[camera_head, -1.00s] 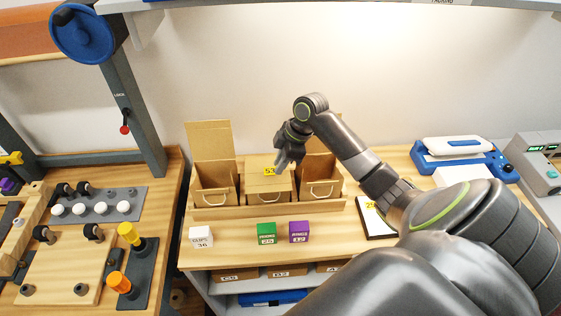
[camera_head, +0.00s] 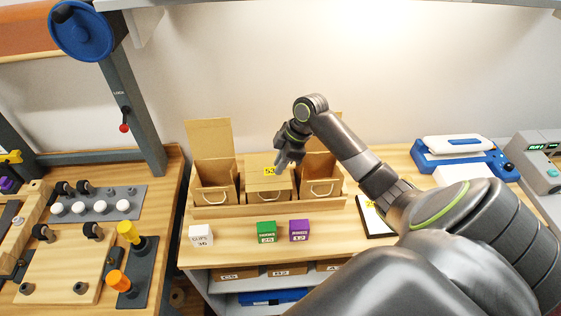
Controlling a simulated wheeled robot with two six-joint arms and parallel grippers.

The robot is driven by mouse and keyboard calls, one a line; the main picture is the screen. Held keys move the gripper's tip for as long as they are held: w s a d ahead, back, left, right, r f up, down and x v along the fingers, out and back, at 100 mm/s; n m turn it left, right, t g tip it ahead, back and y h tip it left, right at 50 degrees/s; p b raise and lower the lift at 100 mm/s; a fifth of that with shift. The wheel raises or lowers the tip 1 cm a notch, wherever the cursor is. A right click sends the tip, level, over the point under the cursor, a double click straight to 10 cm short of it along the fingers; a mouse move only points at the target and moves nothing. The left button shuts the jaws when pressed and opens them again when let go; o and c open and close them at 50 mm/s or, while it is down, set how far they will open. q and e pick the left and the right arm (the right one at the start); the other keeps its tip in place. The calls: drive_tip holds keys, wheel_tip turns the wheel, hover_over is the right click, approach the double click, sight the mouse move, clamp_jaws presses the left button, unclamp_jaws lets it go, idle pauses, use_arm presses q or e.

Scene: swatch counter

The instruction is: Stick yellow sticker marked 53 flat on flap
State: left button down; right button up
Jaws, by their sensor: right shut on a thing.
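The yellow sticker marked 53 (camera_head: 270,171) shows at the top of the middle box's closed flap (camera_head: 262,184). My right gripper (camera_head: 283,163) is right beside the sticker, just above the flap, and is shut on the sticker's edge. The fingertips are small and dark, so I cannot tell whether the sticker lies fully flat on the flap or is a little above it. My left gripper is out of view.
Open boxes stand left (camera_head: 213,178) and right (camera_head: 318,180) of the middle box in a wooden tray (camera_head: 262,209). White (camera_head: 201,235), green (camera_head: 266,231) and purple (camera_head: 299,230) blocks stand in front. A dark-edged pad (camera_head: 372,216) lies right, partly behind my arm.

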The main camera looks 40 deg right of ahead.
clamp_jaws()
drive_tip(key=shift+o, duration=1.8)
unclamp_jaws()
drive_tip(key=shift+d+r, duration=0.2)
drive_tip(key=shift+r, duration=0.2)
drive_tip(key=a+p+v, duration=0.1)
drive_tip(key=p+v, duration=0.1)
drive_tip(key=v, duration=1.9)
drive_tip(key=shift+w+a+r, duration=0.3)
drive_tip(key=shift+r, duration=0.1)
